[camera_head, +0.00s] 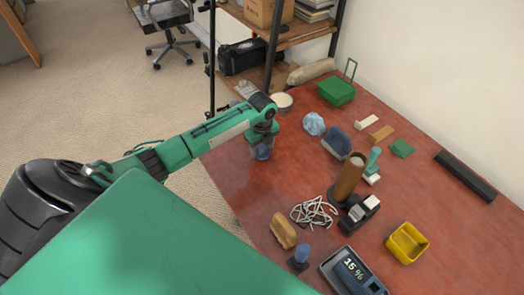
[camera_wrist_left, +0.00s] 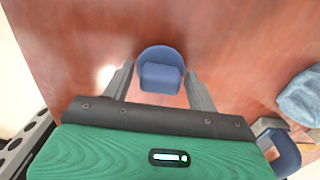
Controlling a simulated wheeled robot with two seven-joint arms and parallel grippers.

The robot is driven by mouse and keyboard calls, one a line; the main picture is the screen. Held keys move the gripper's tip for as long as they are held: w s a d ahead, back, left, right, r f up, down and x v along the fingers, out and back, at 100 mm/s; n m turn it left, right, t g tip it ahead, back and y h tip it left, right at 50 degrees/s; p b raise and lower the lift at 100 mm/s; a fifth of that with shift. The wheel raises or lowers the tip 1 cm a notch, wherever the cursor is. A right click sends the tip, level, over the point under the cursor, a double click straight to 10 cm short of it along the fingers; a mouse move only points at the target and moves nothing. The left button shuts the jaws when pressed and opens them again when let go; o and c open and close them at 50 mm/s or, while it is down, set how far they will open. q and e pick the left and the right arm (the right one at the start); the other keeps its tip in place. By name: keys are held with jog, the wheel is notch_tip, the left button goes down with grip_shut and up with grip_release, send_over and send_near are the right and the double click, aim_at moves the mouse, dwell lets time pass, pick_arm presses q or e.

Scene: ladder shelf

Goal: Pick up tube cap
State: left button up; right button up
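A blue rounded cap-like piece, which I take for the tube cap (camera_wrist_left: 161,74), lies on the red tabletop. In the wrist view it sits between the fingertips of my left gripper (camera_wrist_left: 158,68). The fingers stand apart on either side of it, with a small gap showing at each side. In the head view my left gripper (camera_head: 262,147) is over the table's left part, and the blue cap (camera_head: 263,153) shows partly behind its fingers. I cannot tell how high the fingertips are above the table. My right gripper does not show.
A brown tube (camera_head: 348,178) stands tilted beside a black tape dispenser (camera_head: 360,212). A crumpled blue item (camera_head: 314,124) and a dark blue object (camera_head: 336,143) lie right of my gripper. A white cable (camera_head: 313,212) and yellow bin (camera_head: 407,243) are nearer. The tabletop around the cap is bare.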

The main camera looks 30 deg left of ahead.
pick_arm(q)
jog(key=c, duration=0.3)
jog(key=shift+c, duration=0.8)
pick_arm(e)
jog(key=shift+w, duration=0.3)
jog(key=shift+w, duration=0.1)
pick_arm(q)
jog(key=shift+r, duration=0.1)
